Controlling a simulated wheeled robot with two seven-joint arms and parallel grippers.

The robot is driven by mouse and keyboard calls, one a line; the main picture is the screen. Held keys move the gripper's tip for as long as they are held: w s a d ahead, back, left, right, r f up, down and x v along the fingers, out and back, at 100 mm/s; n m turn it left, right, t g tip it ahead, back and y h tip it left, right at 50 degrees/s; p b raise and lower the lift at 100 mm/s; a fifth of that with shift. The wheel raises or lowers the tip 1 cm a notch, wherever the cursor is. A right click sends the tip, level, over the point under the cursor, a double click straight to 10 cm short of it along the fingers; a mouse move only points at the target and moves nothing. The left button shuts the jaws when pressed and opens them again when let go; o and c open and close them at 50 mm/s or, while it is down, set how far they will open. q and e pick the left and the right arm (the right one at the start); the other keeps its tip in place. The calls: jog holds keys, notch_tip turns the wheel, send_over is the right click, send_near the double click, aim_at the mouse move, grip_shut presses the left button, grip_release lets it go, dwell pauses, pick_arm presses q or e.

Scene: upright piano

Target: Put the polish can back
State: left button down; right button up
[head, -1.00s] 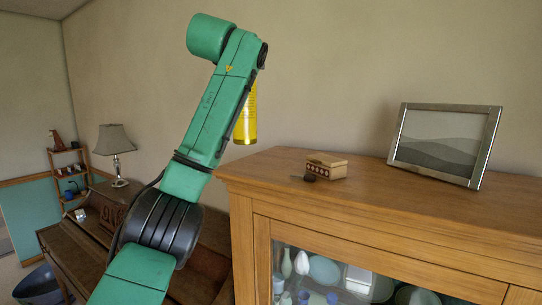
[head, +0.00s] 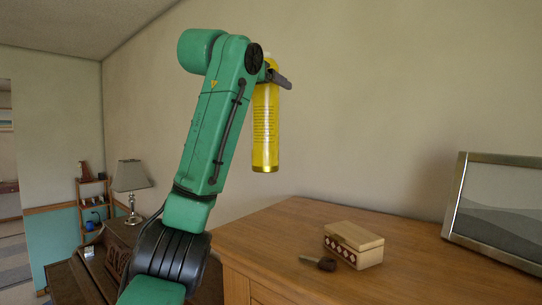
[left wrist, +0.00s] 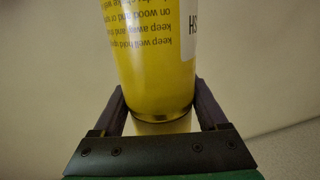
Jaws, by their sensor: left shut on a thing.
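The yellow polish can (head: 265,130) hangs upright in the air in the head view, above the left end of the wooden cabinet top. My left gripper (head: 276,76) is shut on it near its upper end. In the left wrist view the can (left wrist: 150,60) fills the upper middle, printed text upside down, between the two dark fingers of the gripper (left wrist: 160,105). The can's base is clear of the cabinet top. My right gripper is in neither view.
The cabinet top (head: 270,230) carries a small wooden box (head: 353,245), a dark small object with a handle (head: 326,263) and a silver picture frame (head: 500,210). Its left end is bare. A piano with a lamp (head: 131,180) and a small shelf (head: 93,197) stand further left.

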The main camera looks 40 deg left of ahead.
aim_at(259, 151)
pick_arm(q)
jog(key=f, duration=0.4)
jog(key=f+b, duration=0.1)
jog(key=f, duration=0.4)
jog(key=f+b, duration=0.1)
jog(key=f, duration=0.4)
jog(key=shift+w+a+f, duration=0.1)
jog(key=shift+w+f, duration=0.15)
jog(key=shift+w+a+f, duration=0.1)
jog(key=shift+w+f, duration=0.05)
jog(key=shift+w, duration=0.1)
grip_release()
jog(key=shift+s+d+b, duration=0.2)
jog(key=shift+s+b, duration=0.25)
jog(key=b+v, duration=0.3)
jog(key=v, duration=0.3)
jog(key=shift+f, duration=0.15)
jog(key=v, duration=0.5)
jog(key=shift+s+d+r+b, duration=0.1)
jog(key=shift+s+r+b, duration=0.2)
jog(key=shift+b, duration=0.1)
jog(key=shift+w, duration=0.2)
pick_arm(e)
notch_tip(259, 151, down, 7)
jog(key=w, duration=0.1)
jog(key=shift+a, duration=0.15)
pick_arm(q)
jog(key=shift+f, duration=0.1)
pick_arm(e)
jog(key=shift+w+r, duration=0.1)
